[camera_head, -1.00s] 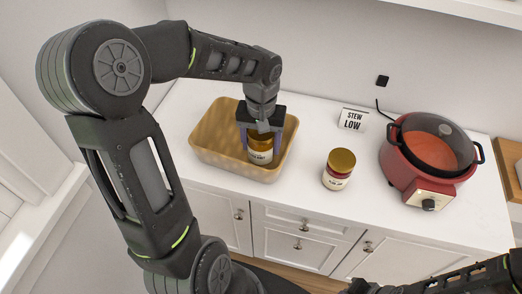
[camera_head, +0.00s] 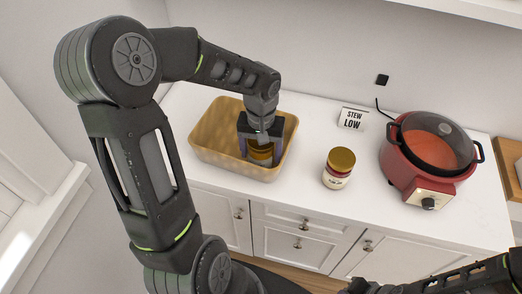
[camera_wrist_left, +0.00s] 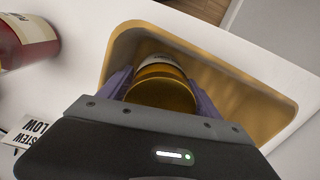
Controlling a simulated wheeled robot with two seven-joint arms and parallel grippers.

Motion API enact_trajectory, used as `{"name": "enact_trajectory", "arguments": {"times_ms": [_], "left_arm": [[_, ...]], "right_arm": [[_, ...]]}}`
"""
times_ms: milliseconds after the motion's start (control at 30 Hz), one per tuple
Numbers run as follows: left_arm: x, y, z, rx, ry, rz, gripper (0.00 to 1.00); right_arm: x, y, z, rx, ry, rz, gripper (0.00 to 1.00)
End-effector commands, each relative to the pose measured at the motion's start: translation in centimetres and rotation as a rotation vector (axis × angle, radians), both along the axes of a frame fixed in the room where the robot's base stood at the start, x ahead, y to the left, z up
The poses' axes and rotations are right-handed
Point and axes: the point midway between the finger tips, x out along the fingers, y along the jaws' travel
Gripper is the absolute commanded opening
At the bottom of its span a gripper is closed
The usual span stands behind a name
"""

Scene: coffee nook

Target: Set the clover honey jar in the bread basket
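A gold-lidded jar (camera_head: 261,153), taken to be the clover honey jar, is upright inside the tan bread basket (camera_head: 207,150). Its label is mostly hidden and too small to read. My left gripper (camera_head: 261,149) reaches down into the basket with one finger on each side of the jar, shut on it. In the left wrist view the jar's gold lid (camera_wrist_left: 162,90) sits between the purple fingers, with the basket (camera_wrist_left: 262,98) around it. Whether the jar's base touches the basket floor is hidden. The right gripper is not in view.
A second gold-lidded jar with red contents (camera_head: 339,169) stands on the counter right of the basket. A sign reading "STEW LOW" (camera_head: 352,119) is behind it. A red cooker (camera_head: 425,160) stands farther right. The counter between basket and second jar is clear.

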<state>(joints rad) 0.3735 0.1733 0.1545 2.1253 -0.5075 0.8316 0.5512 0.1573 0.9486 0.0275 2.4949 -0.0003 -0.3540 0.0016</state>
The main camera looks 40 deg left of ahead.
Motion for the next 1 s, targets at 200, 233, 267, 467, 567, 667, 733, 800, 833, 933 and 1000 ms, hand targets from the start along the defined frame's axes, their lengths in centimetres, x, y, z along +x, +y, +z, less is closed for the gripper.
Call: {"name": "enact_trajectory", "arguments": {"times_ms": [200,233,267,467,567,667,733,800,833,933,1000], "left_arm": [[0.0,0.0,0.3,0.000,0.000,0.000,0.73],[0.0,0.0,0.5,0.000,0.000,0.000,0.73],[0.0,0.0,0.6,0.000,-0.001,0.001,0.73],[0.1,0.1,3.4,0.003,-0.005,0.000,0.73],[0.2,0.1,5.5,0.003,-0.006,0.001,0.73],[0.1,0.1,7.6,0.002,-0.006,0.002,0.73],[0.1,0.0,9.0,0.002,-0.006,0.001,0.73],[0.1,0.0,10.3,0.000,-0.004,0.000,0.73],[0.1,0.0,10.7,0.000,-0.003,0.000,0.73],[0.1,0.0,11.8,0.001,-0.002,0.000,0.73],[0.0,0.0,12.2,0.000,-0.001,0.000,0.73]], "right_arm": [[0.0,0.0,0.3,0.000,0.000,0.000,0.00],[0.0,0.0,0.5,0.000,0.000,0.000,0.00],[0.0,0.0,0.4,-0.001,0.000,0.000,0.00],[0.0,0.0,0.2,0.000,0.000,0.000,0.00],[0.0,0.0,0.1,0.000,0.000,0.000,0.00],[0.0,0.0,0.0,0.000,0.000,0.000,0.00],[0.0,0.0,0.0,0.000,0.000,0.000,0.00],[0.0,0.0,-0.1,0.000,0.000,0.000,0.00],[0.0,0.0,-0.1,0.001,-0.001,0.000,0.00],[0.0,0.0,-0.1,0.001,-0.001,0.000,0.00],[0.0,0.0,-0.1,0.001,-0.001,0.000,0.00]]}}
